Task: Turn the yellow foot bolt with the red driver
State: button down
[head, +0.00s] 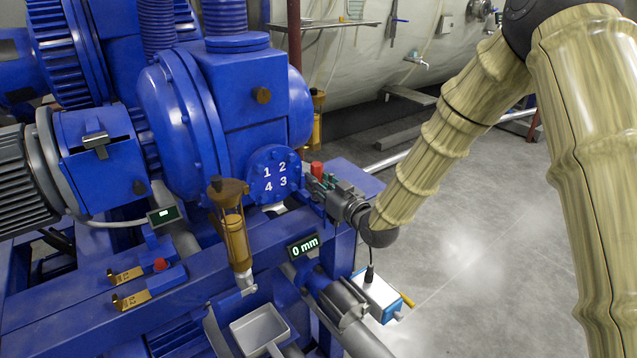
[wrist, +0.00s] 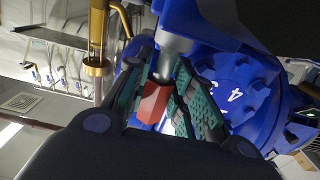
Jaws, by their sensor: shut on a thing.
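My gripper (head: 322,184) is beside the blue numbered flange in the head view, shut on the red driver (head: 317,169). In the wrist view the driver's red part (wrist: 153,103) sits between the textured green finger pads of my gripper (wrist: 160,95). A grey cylinder (wrist: 174,45) shows just past the red part; I cannot tell whether it belongs to the driver. I cannot make out a yellow foot bolt for certain in either view. A small red piece (head: 160,264) sits on the blue frame at the left.
The blue flange (head: 273,174) with numbers 1 to 4 is close to my gripper. A "0 mm" display (head: 304,246), an amber-glass cylinder (head: 235,235) and a grey tray (head: 260,329) are nearby. A white-and-blue box (head: 379,297) stands below. Floor at right is clear.

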dwell(0.4)
jog(key=c, duration=1.1)
grip_release()
jog(key=shift+c, duration=0.2)
jog(key=v, duration=1.2)
jog(key=shift+c, duration=0.5)
jog(key=shift+c, duration=1)
